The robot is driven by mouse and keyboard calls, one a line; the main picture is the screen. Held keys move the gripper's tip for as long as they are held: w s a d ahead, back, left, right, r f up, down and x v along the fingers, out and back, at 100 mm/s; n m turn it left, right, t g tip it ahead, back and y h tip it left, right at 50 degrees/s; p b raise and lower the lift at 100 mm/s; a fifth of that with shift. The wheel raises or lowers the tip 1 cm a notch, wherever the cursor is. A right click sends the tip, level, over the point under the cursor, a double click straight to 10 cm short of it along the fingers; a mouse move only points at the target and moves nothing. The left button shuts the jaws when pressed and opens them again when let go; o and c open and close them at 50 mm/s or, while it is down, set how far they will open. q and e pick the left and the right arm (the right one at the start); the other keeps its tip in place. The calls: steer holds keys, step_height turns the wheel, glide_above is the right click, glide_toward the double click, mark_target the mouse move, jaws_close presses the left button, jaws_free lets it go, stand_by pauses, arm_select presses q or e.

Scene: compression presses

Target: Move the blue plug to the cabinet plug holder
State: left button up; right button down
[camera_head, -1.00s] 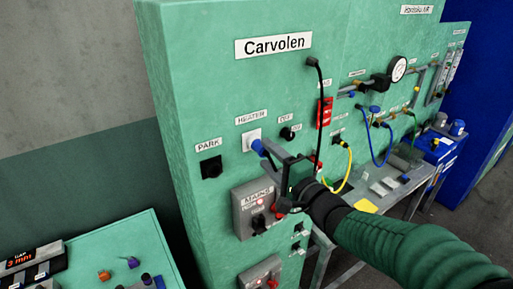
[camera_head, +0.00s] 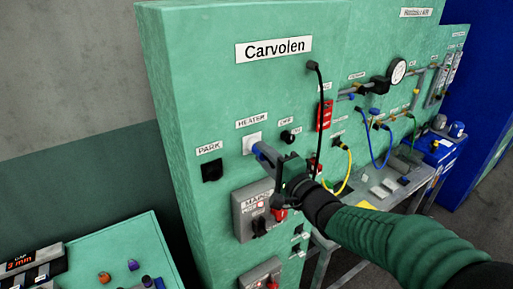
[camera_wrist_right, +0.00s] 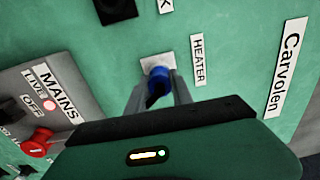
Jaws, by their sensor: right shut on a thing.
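The blue plug (camera_head: 260,150) is at the white socket (camera_head: 250,142) under the HEATER label on the green cabinet. In the right wrist view the blue plug (camera_wrist_right: 157,78) sits against the white socket plate (camera_wrist_right: 156,61); I cannot tell how deep it is in. My right gripper (camera_head: 267,155) is shut on the plug, with one finger on each side of it in the wrist view. A black holder (camera_head: 211,169) under the PARK label is to the left of the HEATER socket and looks empty. My left gripper is not in view.
Below the right gripper is the grey MAINS box (camera_head: 252,210) with a red knob (camera_wrist_right: 38,141). A black hose (camera_head: 319,110) hangs close to the right. A green table (camera_head: 85,262) with small coloured parts stands at lower left. The cabinet face around PARK is clear.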

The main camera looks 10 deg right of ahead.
steer(key=shift+s+d+f, duration=0.1)
steer(key=shift+s+f, duration=0.1)
steer(key=shift+s, duration=0.05)
steer(key=shift+s+d+r+p, duration=0.1)
steer(key=shift+s+p, duration=0.1)
steer(key=shift+s, duration=0.15)
steer(key=shift+s+d+p, duration=0.1)
steer(key=shift+s+p, duration=0.05)
steer(key=shift+s, duration=0.15)
steer(key=shift+s+d, duration=0.25)
steer(key=shift+s, duration=0.05)
steer(key=shift+s, duration=0.2)
steer(key=shift+r, duration=0.1)
